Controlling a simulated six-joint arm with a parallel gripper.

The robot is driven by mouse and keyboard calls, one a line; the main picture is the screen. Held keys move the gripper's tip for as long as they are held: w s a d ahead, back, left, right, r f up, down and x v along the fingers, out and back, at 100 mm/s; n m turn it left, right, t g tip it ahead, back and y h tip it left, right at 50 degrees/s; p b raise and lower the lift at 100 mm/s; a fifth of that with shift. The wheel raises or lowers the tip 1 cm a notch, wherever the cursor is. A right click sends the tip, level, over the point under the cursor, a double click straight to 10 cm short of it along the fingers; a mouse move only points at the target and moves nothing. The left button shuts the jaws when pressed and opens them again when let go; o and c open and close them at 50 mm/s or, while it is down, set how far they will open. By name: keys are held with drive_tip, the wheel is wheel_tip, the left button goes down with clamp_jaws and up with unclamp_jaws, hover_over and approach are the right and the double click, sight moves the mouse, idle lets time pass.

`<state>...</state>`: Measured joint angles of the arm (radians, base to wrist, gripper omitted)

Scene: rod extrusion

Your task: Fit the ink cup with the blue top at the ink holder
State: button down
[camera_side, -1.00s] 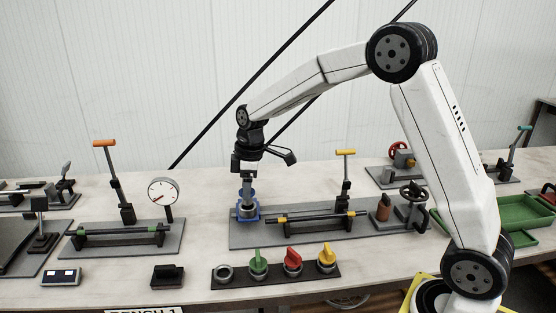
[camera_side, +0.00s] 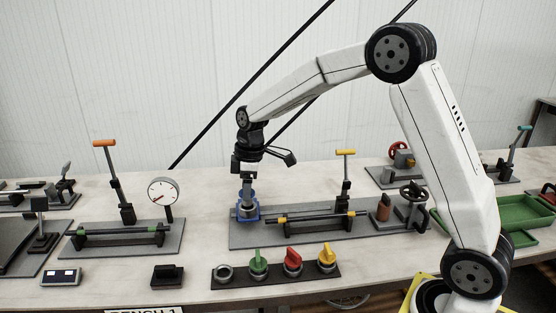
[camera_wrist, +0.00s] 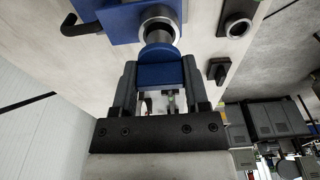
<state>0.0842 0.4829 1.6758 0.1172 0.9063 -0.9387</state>
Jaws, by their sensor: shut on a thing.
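The ink cup's blue top (camera_wrist: 160,74) is between the fingers of my gripper (camera_wrist: 160,90) in the wrist view. My gripper is shut on this top. The ink holder is a blue block (camera_wrist: 108,22) with a grey ring (camera_wrist: 157,24), right beyond the cup. In the side view the holder (camera_side: 238,216) stands at the left end of the grey base plate. My gripper (camera_side: 247,186) points down directly over it, with the cup at the holder's opening. The cup's lower part is hidden, and I cannot tell how deep it sits.
A rack (camera_side: 277,274) in front has an empty grey ring (camera_side: 224,273) and green, red and yellow tops. A dial gauge (camera_side: 163,191) stands to the left.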

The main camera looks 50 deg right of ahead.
drive_tip(key=shift+f, duration=1.2)
unclamp_jaws()
drive_tip(key=shift+s+d+r, duration=0.1)
drive_tip(key=shift+r, duration=1.2)
drive_tip(key=shift+s+d+r, duration=0.1)
drive_tip(key=shift+s+r, duration=0.05)
drive_tip(key=shift+r, duration=1.15)
drive_tip(key=shift+s+d+r, duration=0.1)
drive_tip(key=shift+r, duration=1.2)
drive_tip(key=shift+s+f, duration=0.15)
drive_tip(key=s+a+f+m, duration=0.1)
drive_tip(key=s+f+m, duration=0.2)
drive_tip(key=s, duration=0.3)
drive_tip(key=s+a+f+m+t, duration=0.1)
drive_tip(key=s+f+m, duration=0.2)
drive_tip(key=s, duration=0.4)
drive_tip(key=s+a+f+m+h, duration=0.1)
drive_tip(key=s+f+m, duration=0.2)
drive_tip(key=s, duration=0.3)
drive_tip(key=shift+s+f+t, duration=0.3)
drive_tip(key=shift+s+f, duration=0.05)
drive_tip(key=shift+f, duration=0.3)
